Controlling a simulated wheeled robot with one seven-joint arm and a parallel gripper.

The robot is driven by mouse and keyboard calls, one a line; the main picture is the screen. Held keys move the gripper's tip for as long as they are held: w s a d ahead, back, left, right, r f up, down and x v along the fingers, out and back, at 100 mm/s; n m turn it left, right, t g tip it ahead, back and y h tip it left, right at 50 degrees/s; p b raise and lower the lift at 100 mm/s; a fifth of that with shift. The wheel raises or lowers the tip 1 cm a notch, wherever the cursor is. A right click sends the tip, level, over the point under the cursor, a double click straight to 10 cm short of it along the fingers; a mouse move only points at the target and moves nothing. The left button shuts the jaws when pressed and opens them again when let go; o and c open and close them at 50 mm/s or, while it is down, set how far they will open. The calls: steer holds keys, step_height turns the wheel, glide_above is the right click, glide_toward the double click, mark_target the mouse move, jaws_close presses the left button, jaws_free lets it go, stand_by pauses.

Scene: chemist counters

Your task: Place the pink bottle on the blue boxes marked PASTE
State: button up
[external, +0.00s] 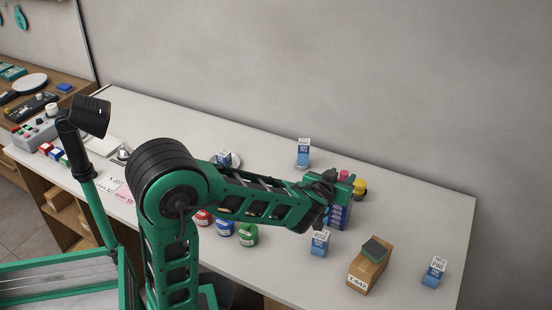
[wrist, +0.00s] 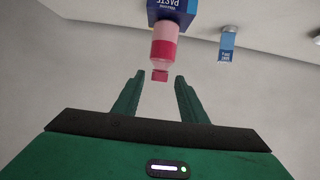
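The pink bottle (wrist: 164,45) stands on top of the dark blue box marked PASTE (wrist: 172,12), upside down in the wrist view; its base appears to touch the box. My gripper (wrist: 160,78) is open, with a finger on either side of the bottle's cap end and visible gaps between. In the external view, the pink bottle's top (external: 343,174) shows behind my gripper (external: 338,186).
Blue-and-white boxes stand at the back (external: 303,153), in front (external: 319,243) and at the right (external: 434,272). A yellow-topped item (external: 360,188) is close by the stack. A brown box (external: 367,271) with a dark block is at front right. Red, blue and green jars (external: 248,235) stand left.

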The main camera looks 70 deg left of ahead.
steer(key=v, duration=0.8)
steer(key=shift+s+d, duration=0.25)
steer(key=shift+d, duration=0.1)
steer(key=s+d+f+m+g+h, duration=0.1)
steer(key=s+d+f+m+h, duration=0.15)
steer(key=d, duration=0.45)
steer(key=s+d+f+m+g+h, duration=0.15)
steer(key=d+f, duration=0.25)
steer(key=d, duration=0.4)
steer(key=s+d+f+m+g+h, duration=0.1)
steer(key=s+d+f+m+h, duration=0.15)
steer(key=d, duration=0.45)
steer(key=s+d+f+m+g+h, duration=0.1)
steer(key=s+d+f+m+g, duration=0.1)
steer(key=s+d, duration=0.4)
steer(key=s+d+f+m+g+h, duration=0.1)
steer(key=s+d+m+g, duration=0.3)
steer(key=s, duration=1.2)
steer(key=d+f+m, duration=0.1)
steer(key=d+m, duration=0.2)
steer(key=shift+s+d+f+h, duration=0.2)
steer(key=shift+s+h, duration=0.05)
steer(key=shift+h, duration=0.1)
